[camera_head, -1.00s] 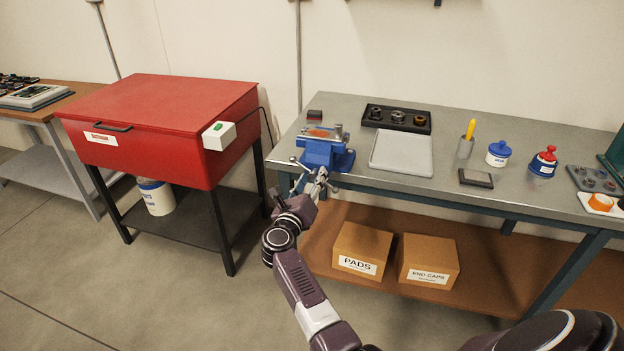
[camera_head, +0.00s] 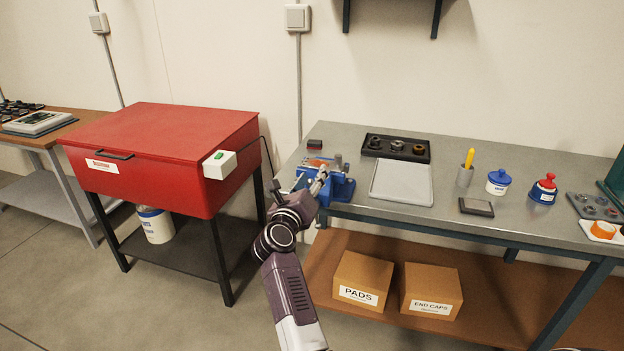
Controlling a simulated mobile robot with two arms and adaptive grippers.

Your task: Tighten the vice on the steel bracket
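The blue vice (camera_head: 341,188) stands at the front left corner of the steel workbench. Its jaws are partly hidden behind my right gripper. A small grey metal piece (camera_head: 338,161) shows at the top of the vice; I cannot tell for sure that it is the steel bracket. My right gripper (camera_head: 319,180) is at the front of the vice, over its handle side, and overlaps it in the view. Its fingers are too small and blended with the vice to tell whether they hold the handle. My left gripper is not in view.
On the workbench (camera_head: 330,137) are a grey tray (camera_head: 401,182), a black parts tray (camera_head: 397,148) and several containers. The red cabinet (camera_head: 160,150) with its switch box (camera_head: 220,165) stands left of the bench, across a narrow gap. Boxes (camera_head: 362,279) sit on the lower shelf.

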